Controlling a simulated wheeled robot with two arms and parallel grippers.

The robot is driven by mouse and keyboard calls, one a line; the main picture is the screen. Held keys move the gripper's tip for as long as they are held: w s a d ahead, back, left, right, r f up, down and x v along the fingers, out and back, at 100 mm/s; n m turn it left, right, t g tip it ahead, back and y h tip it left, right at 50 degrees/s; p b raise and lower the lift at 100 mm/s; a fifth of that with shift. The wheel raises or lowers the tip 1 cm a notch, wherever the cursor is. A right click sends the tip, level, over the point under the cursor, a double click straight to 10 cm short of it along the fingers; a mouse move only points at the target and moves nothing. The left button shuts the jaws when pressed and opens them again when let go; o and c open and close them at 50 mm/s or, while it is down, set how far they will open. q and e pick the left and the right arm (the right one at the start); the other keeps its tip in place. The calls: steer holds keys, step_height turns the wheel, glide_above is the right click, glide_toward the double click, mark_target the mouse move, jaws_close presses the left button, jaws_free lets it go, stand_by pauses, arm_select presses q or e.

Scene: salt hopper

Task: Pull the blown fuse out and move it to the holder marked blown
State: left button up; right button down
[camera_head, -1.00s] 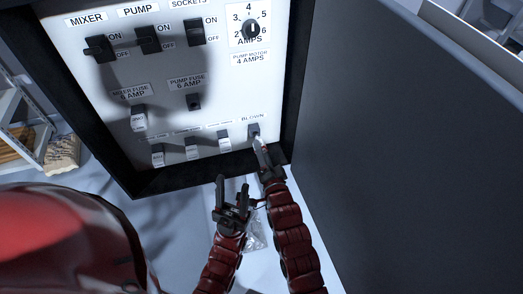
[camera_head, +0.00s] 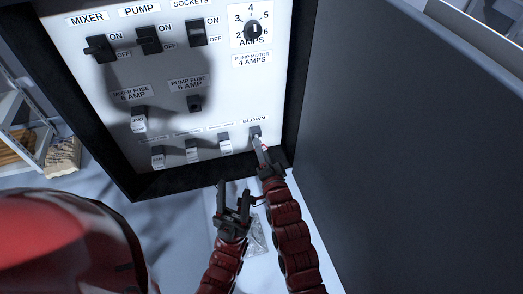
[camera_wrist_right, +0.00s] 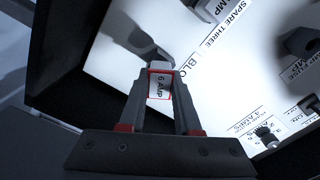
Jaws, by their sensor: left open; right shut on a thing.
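The fuse marked 6 AMP (camera_wrist_right: 159,84), white with a red-edged label, is between the fingers of my right gripper (camera_wrist_right: 160,75) in the right wrist view. In the head view my right gripper (camera_head: 261,147) is shut on it, just below the holder marked BLOWN (camera_head: 254,131). The fuse's far end is at or close to that holder; I cannot tell how far in it sits. The pump fuse holder (camera_head: 194,104) shows dark, with no white fuse in it. My left gripper (camera_head: 234,192) is open and empty below the panel.
The mixer fuse (camera_head: 139,122) and several spare fuses (camera_head: 191,151) sit in the panel. Switches (camera_head: 149,41) and an amps dial (camera_head: 253,30) are above. The dark cabinet door (camera_head: 400,150) stands close on the right. A clear bag (camera_head: 257,235) lies below, behind my arms.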

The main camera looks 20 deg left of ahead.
steer(key=shift+b+x, duration=0.45)
steer(key=shift+x, duration=0.35)
steer(key=shift+c, duration=0.2)
jaws_free()
stand_by(0.4)
steer(key=v, duration=0.6)
stand_by(0.9)
